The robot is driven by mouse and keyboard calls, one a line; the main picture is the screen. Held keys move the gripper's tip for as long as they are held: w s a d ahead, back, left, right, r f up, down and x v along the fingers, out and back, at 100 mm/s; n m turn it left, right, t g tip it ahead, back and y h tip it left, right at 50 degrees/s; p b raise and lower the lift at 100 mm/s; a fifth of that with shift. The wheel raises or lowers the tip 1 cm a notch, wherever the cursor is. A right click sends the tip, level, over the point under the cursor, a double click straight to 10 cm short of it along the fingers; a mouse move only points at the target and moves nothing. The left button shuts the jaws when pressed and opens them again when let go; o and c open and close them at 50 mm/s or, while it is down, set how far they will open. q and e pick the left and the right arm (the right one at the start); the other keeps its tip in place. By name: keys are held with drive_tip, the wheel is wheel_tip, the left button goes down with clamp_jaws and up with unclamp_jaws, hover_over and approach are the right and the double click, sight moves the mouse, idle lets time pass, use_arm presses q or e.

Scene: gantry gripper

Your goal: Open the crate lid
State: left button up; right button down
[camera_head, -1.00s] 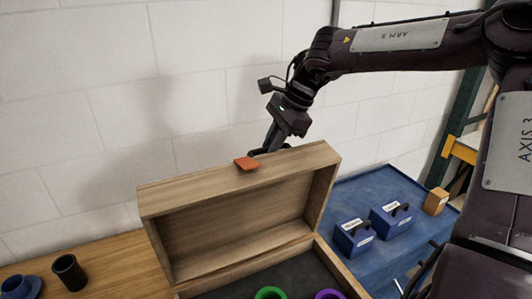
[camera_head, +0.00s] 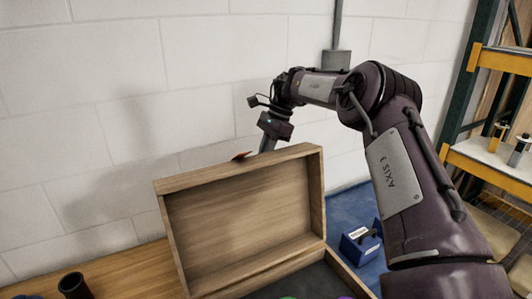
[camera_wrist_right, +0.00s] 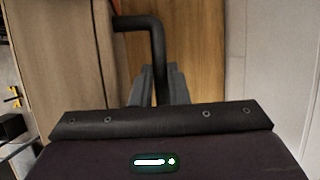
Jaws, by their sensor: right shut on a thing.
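The wooden crate's lid (camera_head: 240,215) stands raised, close to upright, with its hollow inside facing me in the head view. An orange tab (camera_head: 241,156) shows at its top edge. The crate's dark interior (camera_head: 305,284) shows below the lid, mostly cut off by the picture's bottom edge. My right gripper (camera_head: 267,146) is at the top edge, partly hidden behind the lid. In the right wrist view, its fingers (camera_wrist_right: 156,86) are shut on a bent black handle (camera_wrist_right: 138,24). My left gripper is out of view.
A dark cup (camera_head: 73,286) stands on the wooden table (camera_head: 125,266) at left. A blue box (camera_head: 361,245) sits on the blue surface (camera_head: 350,207) at right. A white block wall (camera_head: 170,90) is behind the lid, and shelving (camera_head: 495,160) stands far right.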

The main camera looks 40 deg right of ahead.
drive_tip(key=shift+w+f, duration=0.15)
drive_tip(key=shift+f, duration=0.25)
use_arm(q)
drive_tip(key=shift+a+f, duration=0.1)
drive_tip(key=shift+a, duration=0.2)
use_arm(e)
drive_tip(key=shift+g, duration=0.3)
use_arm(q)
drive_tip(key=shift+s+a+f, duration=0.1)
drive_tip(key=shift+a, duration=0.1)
use_arm(e)
drive_tip(key=c, duration=1.7)
unclamp_jaws()
drive_tip(key=shift+f, duration=0.1)
drive_tip(key=shift+c, duration=0.2)
drive_tip(key=shift+o, duration=1.1)
drive_tip(key=shift+w+f, duration=0.15)
drive_tip(key=shift+w, duration=0.25)
drive_tip(key=shift+o, duration=0.6)
drive_tip(key=shift+w+d+f, duration=0.1)
drive_tip(key=shift+w+f, duration=0.05)
drive_tip(key=shift+w, duration=0.2)
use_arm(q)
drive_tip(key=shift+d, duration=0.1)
use_arm(e)
drive_tip(key=shift+s+r, duration=0.2)
drive_tip(key=shift+r, duration=0.05)
